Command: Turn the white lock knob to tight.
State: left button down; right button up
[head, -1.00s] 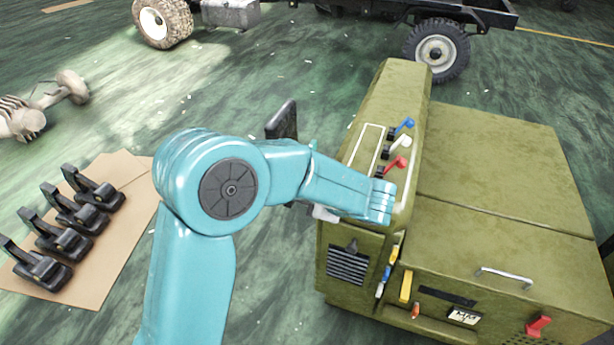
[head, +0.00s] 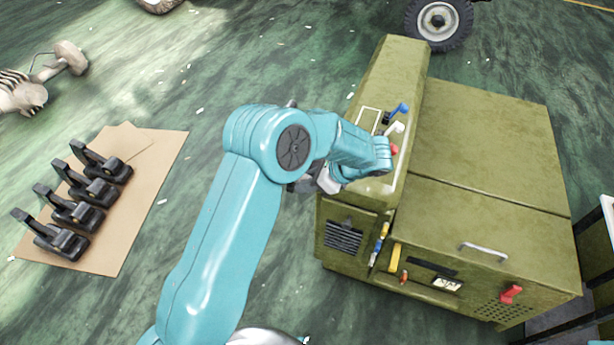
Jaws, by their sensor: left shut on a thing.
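The white lock knob (head: 397,127) is a white lever on the sloped panel of the olive green machine (head: 486,145). It stands between a blue lever (head: 399,109) and a red lever (head: 394,150). My left gripper (head: 382,154) is at the end of the teal arm, over the panel beside the white and red levers. It is shut on the white lock knob, but the arm hides the fingertips and the exact contact. The red lever is mostly covered by the arm. My right gripper is not in view.
Several black clamp-like parts (head: 75,205) stand on cardboard (head: 150,170) at the left. A wheel (head: 438,22) is behind the machine.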

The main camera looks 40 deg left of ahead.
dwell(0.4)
pick_arm(q)
jog(key=c, duration=1.1)
grip_release()
jog(key=b+v, duration=0.1)
jog(key=v, duration=1.5)
jog(key=shift+d, duration=0.2)
